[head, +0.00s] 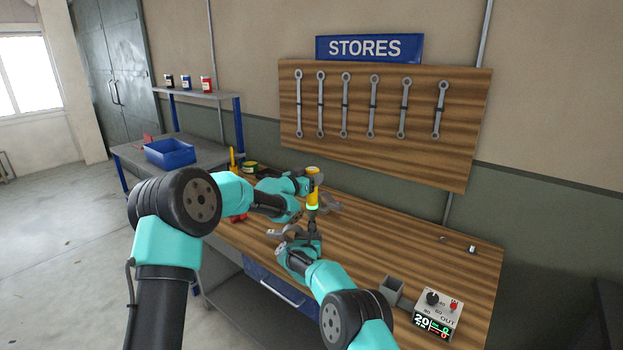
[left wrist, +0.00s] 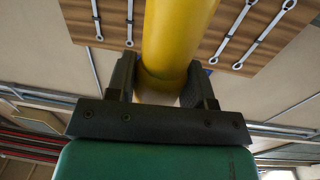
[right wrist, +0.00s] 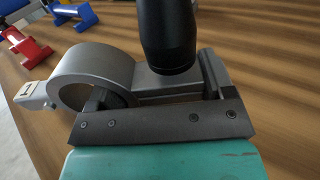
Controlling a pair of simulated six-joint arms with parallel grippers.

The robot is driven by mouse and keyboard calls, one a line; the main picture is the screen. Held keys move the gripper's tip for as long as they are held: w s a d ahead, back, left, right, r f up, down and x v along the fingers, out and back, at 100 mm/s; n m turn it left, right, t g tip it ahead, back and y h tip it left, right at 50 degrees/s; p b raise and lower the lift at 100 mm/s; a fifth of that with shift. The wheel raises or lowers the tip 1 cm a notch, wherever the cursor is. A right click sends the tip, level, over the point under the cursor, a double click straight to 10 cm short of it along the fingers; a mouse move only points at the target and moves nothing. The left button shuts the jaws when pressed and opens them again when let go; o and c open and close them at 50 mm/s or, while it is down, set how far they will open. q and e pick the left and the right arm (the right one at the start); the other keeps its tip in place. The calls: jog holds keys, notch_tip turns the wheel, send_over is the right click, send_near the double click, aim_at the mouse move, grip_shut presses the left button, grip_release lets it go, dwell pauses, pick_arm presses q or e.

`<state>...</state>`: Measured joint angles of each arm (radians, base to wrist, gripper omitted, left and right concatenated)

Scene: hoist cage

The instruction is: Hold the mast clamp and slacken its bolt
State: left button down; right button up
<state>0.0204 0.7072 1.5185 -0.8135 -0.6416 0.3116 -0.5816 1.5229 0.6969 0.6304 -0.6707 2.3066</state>
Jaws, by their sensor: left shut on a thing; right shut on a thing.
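The mast clamp is a silver-grey ring with a flat lug (right wrist: 93,75); in the head view it (head: 278,233) is low over the bench. My right gripper (right wrist: 155,92) is shut on it, one finger inside the ring. My left gripper (head: 309,185) is shut on a yellow, upright power tool (head: 312,200) with a lit green band. The yellow body fills the upper middle of the left wrist view (left wrist: 178,45), between the fingers. The tool's black lower end (right wrist: 166,38) stands over the clamp's lug. The bolt is hidden; I cannot tell whether the tool touches it.
A control box (head: 437,312) reading 20 and a small grey open holder (head: 392,289) stand at the bench's right front. Wrenches hang on the wooden board (head: 382,118) behind. A blue bin (head: 170,152) sits on the left side table. The bench's right middle (head: 400,245) is clear.

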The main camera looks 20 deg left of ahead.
aim_at(311, 169)
pick_arm(q)
jog(key=shift+r, duration=2.35)
pick_arm(e)
jog(key=shift+f, duration=0.1)
jog(key=o, duration=1.4)
jog(key=shift+s, duration=0.1)
jog(key=shift+v, duration=5.9)
